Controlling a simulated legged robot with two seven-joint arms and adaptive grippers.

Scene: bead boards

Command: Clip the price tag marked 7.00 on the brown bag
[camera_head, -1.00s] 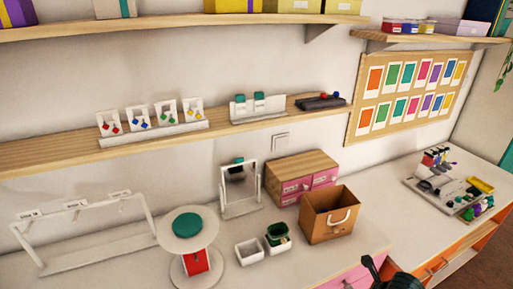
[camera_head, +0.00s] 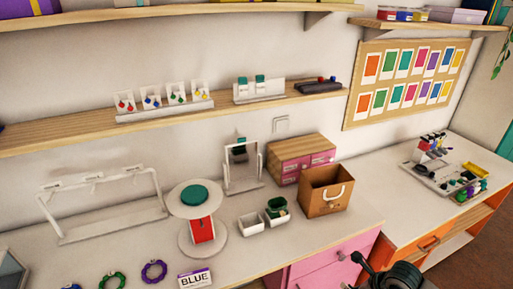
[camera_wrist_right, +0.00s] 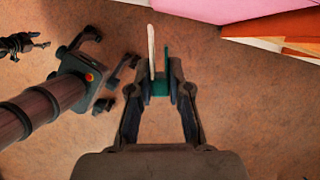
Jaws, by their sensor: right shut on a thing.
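The brown bag (camera_head: 318,203) stands upright on the white worktop in the head view, with a pale handle on its front. My right gripper (camera_wrist_right: 160,84) is shut on a thin pale card with a green clip (camera_wrist_right: 160,88), seen edge-on in the right wrist view; its marking cannot be read. Two cards with green clips (camera_head: 259,88) stand in a white holder on the shelf. My left gripper (camera_wrist_right: 112,68) appears at the left of the right wrist view, its fingers apart and empty. A dark part of my arm shows at the bottom of the head view, well apart from the bag.
Two small white bins (camera_head: 251,223) and a round stand (camera_head: 196,211) are left of the bag. Pink drawers (camera_head: 290,170) are behind it. Bead rings (camera_head: 154,271) and a BLUE card (camera_head: 195,279) lie at the front left.

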